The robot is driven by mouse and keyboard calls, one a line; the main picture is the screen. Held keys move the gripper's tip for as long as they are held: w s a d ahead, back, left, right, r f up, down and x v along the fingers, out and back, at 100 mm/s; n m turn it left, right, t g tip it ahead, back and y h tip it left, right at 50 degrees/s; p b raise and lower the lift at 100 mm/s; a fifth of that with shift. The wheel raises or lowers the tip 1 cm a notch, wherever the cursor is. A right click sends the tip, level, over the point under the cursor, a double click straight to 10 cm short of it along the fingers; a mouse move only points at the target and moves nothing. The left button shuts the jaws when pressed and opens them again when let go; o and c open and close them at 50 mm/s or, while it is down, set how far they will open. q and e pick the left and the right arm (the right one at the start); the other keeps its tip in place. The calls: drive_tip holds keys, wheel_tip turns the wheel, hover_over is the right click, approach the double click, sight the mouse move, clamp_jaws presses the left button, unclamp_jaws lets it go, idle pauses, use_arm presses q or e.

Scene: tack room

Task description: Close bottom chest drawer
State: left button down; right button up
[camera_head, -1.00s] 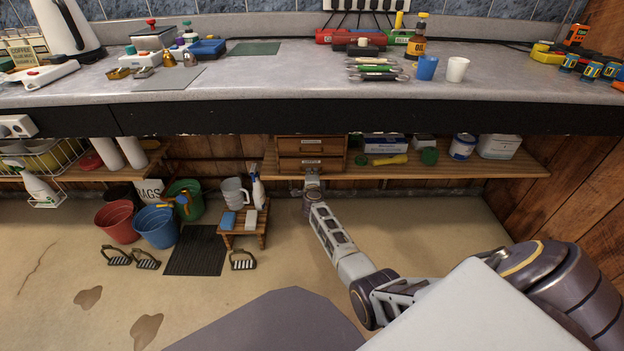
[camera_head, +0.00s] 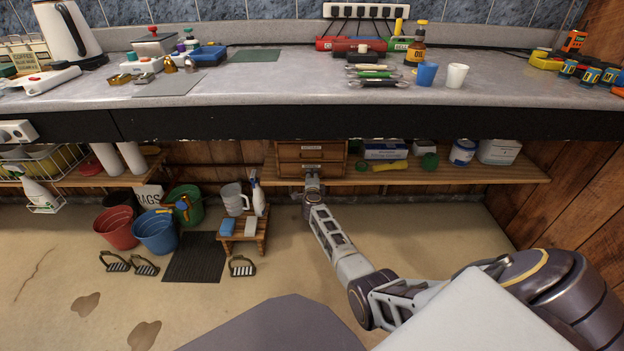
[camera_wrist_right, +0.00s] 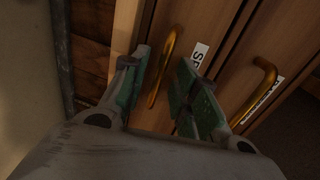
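The small wooden chest (camera_head: 278,158) stands on the low shelf under the counter. It has two stacked drawers with labels. The bottom drawer (camera_head: 292,168) is the lower front; I cannot tell how far it stands out. My right gripper (camera_head: 312,182) is in front of it, fingers toward its front. In the right wrist view my right gripper (camera_wrist_right: 163,88) is open, with its fingers apart. A brass handle (camera_wrist_right: 164,62) shows between the fingertips, beside a partly hidden label. A second brass handle (camera_wrist_right: 262,90) is on the neighbouring drawer front. My left gripper is out of view.
The counter (camera_head: 300,92) overhangs the shelf (camera_head: 450,172). A yellow-green object (camera_head: 390,165), boxes and a tin (camera_head: 462,151) sit right of the chest. A small step stool (camera_head: 243,236), buckets (camera_head: 156,231) and stirrups lie on the floor at left. The floor at right is open.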

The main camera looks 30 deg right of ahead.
drive_tip(key=shift+s+a+f, duration=0.1)
drive_tip(key=shift+s, duration=0.05)
drive_tip(key=v, duration=1.1)
drive_tip(key=shift+s+a, duration=0.15)
drive_tip(key=shift+s, duration=0.15)
idle(0.6)
idle(0.6)
